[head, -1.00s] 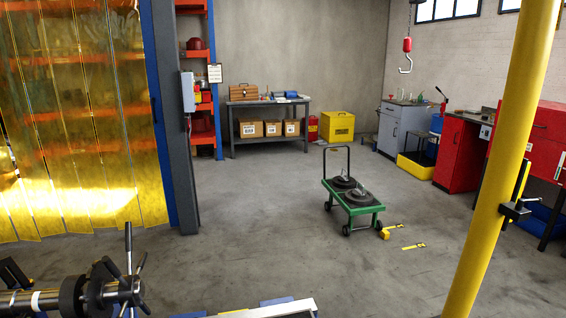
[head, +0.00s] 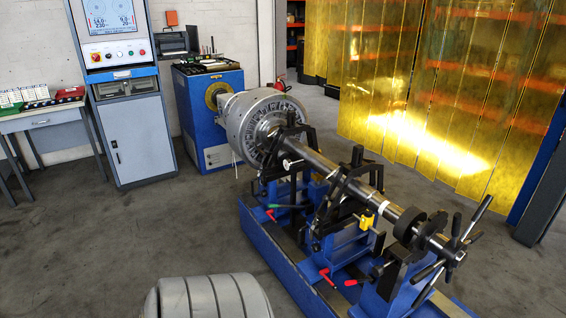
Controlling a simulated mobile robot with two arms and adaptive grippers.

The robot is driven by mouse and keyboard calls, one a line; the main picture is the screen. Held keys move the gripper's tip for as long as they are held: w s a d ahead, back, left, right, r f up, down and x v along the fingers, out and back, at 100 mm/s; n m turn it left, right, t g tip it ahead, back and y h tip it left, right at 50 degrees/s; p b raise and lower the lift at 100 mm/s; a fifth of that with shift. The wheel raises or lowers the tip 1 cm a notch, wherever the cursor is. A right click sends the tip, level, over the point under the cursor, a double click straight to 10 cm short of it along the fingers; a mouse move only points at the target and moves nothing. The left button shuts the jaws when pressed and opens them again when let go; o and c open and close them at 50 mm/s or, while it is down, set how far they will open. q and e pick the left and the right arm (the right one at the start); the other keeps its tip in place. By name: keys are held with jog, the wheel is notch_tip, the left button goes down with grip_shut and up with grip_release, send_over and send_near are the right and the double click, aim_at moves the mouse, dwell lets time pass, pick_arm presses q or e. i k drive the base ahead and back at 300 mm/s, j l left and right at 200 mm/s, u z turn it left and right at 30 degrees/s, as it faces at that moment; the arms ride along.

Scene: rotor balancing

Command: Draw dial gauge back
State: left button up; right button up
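The balancing machine's blue bed (head: 262,236) runs diagonally through the middle and right of the head view. A steel shaft (head: 322,168) with a large grey rotor (head: 262,122) lies across its black supports. I cannot tell whether either belongs to the dial gauge. No gauge face is clearly readable on the machine. Neither of my grippers is in view.
A control cabinet with a screen (head: 112,22) stands at the left, beside a grey table (head: 40,118). A blue headstock (head: 212,135) stands behind the rotor. A spoked handle (head: 455,245) sticks out at the shaft's right end. Yellow strip curtains (head: 420,90) hang behind.

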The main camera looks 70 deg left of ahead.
aim_at(288, 165)
jog(key=u, duration=2.2)
jog(key=i+j, duration=0.2)
jog(key=i+j+z, duration=0.15)
jog(key=j, duration=0.3)
jog(key=i+j, duration=0.25)
jog(key=i+j+z, duration=0.15)
jog(key=j, duration=0.3)
jog(key=i, duration=0.05)
